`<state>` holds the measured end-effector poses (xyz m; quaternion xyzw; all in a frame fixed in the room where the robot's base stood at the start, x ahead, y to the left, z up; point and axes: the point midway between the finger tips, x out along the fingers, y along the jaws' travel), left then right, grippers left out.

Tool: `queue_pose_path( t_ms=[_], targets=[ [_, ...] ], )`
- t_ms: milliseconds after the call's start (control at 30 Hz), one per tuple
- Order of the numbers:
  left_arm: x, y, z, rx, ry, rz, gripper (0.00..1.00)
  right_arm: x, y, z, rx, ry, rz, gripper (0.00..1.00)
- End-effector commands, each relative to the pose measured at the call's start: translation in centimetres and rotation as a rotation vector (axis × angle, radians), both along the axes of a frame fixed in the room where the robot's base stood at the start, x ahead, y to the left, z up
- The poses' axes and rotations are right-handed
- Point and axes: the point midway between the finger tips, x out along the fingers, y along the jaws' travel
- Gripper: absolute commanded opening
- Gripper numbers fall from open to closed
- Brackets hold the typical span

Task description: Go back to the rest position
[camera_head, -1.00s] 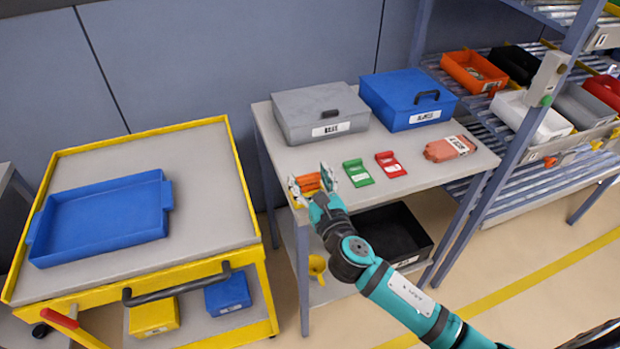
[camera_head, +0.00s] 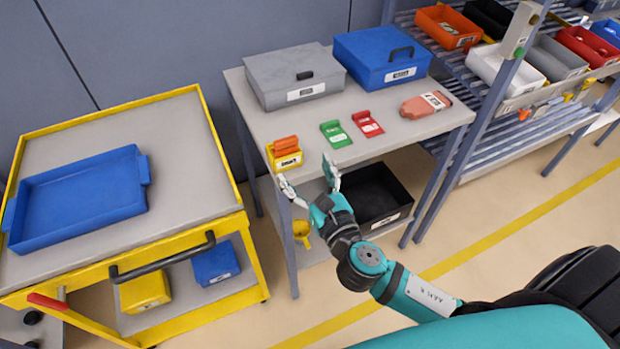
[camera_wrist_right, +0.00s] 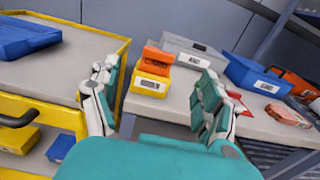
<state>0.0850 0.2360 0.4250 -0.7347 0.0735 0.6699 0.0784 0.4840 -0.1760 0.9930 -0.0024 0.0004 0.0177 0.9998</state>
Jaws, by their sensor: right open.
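My right gripper (camera_head: 308,184) is open and empty in the head view, in front of the table's near edge. A yellow box with an orange top part (camera_head: 285,153) stands on the table's near left corner, just beyond the fingertips and apart from them. In the right wrist view the open fingers (camera_wrist_right: 158,100) frame that yellow and orange box (camera_wrist_right: 153,75), with nothing held between them. My left gripper is not in view.
The grey table (camera_head: 390,135) holds a grey case (camera_head: 292,78), a blue case (camera_head: 382,58), green (camera_head: 335,134) and red (camera_head: 367,124) items, and an orange pouch (camera_head: 426,104). A yellow cart (camera_head: 205,115) with a blue tray (camera_head: 80,198) stands left. A shelf rack is at right.

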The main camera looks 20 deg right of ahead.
Motion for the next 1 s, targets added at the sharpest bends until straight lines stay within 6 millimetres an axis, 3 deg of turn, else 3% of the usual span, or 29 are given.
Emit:
queue_pose_path(
  t_ms=[200,767,867,967,1000],
  targets=[
    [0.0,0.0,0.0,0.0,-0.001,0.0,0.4,-1.8,-0.1,0.0,-0.001,0.0,0.0,0.79],
    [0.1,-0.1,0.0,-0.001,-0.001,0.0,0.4,-1.9,-0.1,-0.1,0.003,0.002,0.0,0.79],
    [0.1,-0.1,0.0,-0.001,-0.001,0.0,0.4,-1.6,-0.3,-1.7,0.042,0.037,-0.006,0.79],
    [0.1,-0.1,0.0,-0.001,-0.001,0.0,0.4,-1.1,-1.0,-6.2,0.155,0.132,-0.03,0.79],
    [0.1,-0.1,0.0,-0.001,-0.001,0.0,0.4,-1.0,-1.4,-8.7,0.224,0.186,-0.048,0.79]
  ],
)
